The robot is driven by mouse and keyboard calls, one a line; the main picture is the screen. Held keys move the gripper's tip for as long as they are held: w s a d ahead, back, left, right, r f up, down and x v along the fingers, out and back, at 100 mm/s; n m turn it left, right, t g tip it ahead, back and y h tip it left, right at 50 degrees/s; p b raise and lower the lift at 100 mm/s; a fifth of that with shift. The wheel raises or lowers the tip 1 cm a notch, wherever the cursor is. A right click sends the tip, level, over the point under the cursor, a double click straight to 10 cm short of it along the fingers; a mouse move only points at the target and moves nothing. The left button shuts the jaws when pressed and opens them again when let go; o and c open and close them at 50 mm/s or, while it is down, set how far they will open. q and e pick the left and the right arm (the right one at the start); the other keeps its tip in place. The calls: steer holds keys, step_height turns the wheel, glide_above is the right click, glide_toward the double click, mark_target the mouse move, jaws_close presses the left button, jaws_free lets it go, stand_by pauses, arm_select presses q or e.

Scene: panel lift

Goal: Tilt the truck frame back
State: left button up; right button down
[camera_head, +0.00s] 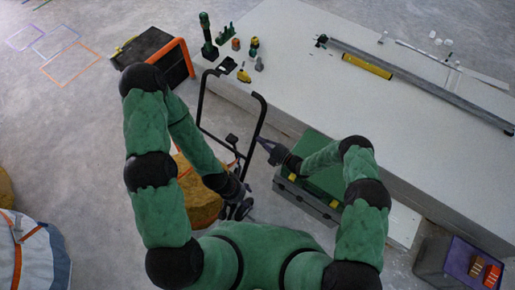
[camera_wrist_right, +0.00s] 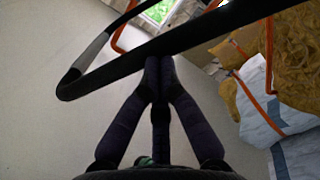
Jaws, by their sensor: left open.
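The truck frame (camera_head: 201,108) is a black tubular loop standing between my two arms in the head view. One of its tubes crosses the right wrist view (camera_wrist_right: 110,78). My right gripper (camera_head: 262,143) is at the frame's right tube. In the right wrist view its fingertips (camera_wrist_right: 159,62) are together, right at the tube, which runs across them rather than between them. Contact seems likely but is not certain. My left gripper (camera_head: 238,207) is low by the frame's lower part, its fingers open; my arm and dark parts hide much of it there.
A long pale slab (camera_head: 330,75) fills the upper right, carrying a metal rail (camera_head: 430,88), a yellow level (camera_head: 367,66) and small tools. A green case (camera_head: 325,180) is right of the frame. A yellow-brown sack (camera_head: 195,195) lies behind my left arm.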

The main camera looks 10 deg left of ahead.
steer(key=w+d+f+b, duration=0.1)
steer(key=w+d+b, duration=0.1)
steer(key=w+b, duration=0.3)
steer(key=shift+w+f+b, duration=0.15)
steer(key=shift+w+b, duration=0.2)
steer(key=shift+b, duration=0.15)
steer(key=shift+s+a+f, duration=0.1)
steer(key=shift+s+f, duration=0.15)
steer(key=shift+s, duration=0.05)
steer(key=w+v, duration=0.1)
steer(key=v, duration=1.1)
steer(key=shift+d+r, duration=0.25)
steer(key=shift+d, duration=0.35)
